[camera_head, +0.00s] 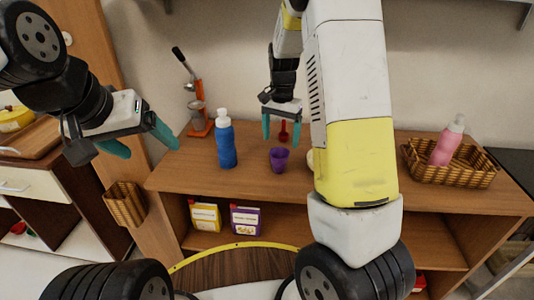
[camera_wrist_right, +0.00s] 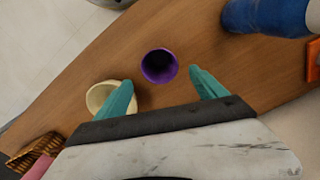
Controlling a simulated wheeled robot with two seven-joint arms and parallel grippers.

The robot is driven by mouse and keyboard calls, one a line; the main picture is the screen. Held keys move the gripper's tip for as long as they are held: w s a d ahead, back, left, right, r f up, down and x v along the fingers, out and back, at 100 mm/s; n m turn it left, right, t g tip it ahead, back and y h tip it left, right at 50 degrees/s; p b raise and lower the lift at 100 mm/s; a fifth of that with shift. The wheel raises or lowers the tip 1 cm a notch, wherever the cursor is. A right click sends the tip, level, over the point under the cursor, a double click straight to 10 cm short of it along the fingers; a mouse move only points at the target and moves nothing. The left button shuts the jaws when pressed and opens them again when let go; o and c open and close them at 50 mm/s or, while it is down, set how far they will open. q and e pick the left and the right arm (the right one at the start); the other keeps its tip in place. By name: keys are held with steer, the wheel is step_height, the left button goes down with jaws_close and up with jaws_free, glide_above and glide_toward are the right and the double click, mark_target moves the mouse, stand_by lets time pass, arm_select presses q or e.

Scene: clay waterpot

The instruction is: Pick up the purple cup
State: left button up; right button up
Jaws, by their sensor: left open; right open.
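The purple cup (camera_head: 279,159) stands upright on the wooden counter, right of the blue bottle. In the right wrist view the purple cup (camera_wrist_right: 159,66) shows from above, its opening facing the camera, just beyond and between the fingertips. My right gripper (camera_head: 281,128) is open and empty, above and behind the cup in the head view; its teal fingers (camera_wrist_right: 163,95) are spread on either side in the wrist view. My left gripper (camera_head: 142,145) is open and empty at the left, away from the cup and left of the counter.
The blue bottle (camera_head: 225,140) stands left of the cup. A cream cup (camera_wrist_right: 101,97) sits close by, beside one right finger. A wicker basket (camera_head: 440,173) holds a pink bottle (camera_head: 446,143) at right.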

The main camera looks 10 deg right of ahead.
mark_target(279, 153)
steer(key=f, duration=0.7)
steer(key=shift+s+a, duration=0.2)
steer(key=shift+r, duration=0.1)
steer(key=c, duration=1.4)
steer(key=shift+r, duration=0.1)
